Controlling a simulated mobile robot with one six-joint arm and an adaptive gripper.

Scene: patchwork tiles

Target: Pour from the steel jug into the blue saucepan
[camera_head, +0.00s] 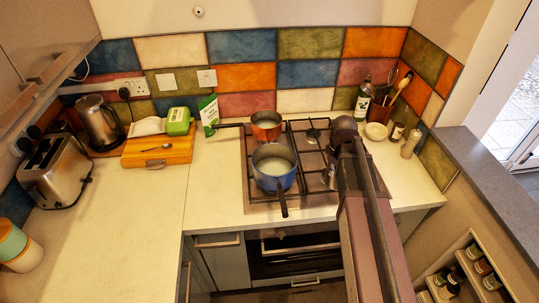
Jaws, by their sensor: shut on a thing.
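The blue saucepan (275,184) stands on the hob's front left, its dark handle pointing toward the front edge. A pale, whitish surface shows inside it. My arm reaches in from the lower right, and my gripper (336,160) is just right of the saucepan, mostly hidden by my own arm. It is shut on the steel jug (331,174), of which only a small grey, shiny part shows beside the arm. The jug looks apart from the saucepan. Its tilt and contents cannot be told, and no stream of liquid is visible.
An orange-copper pan (266,125) stands behind the saucepan on the gas hob (262,205). A steel kettle (101,124), toaster (55,172) and wooden box (158,150) are at left. A bottle (363,102), utensils and small jars stand at back right. The left worktop is mostly clear.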

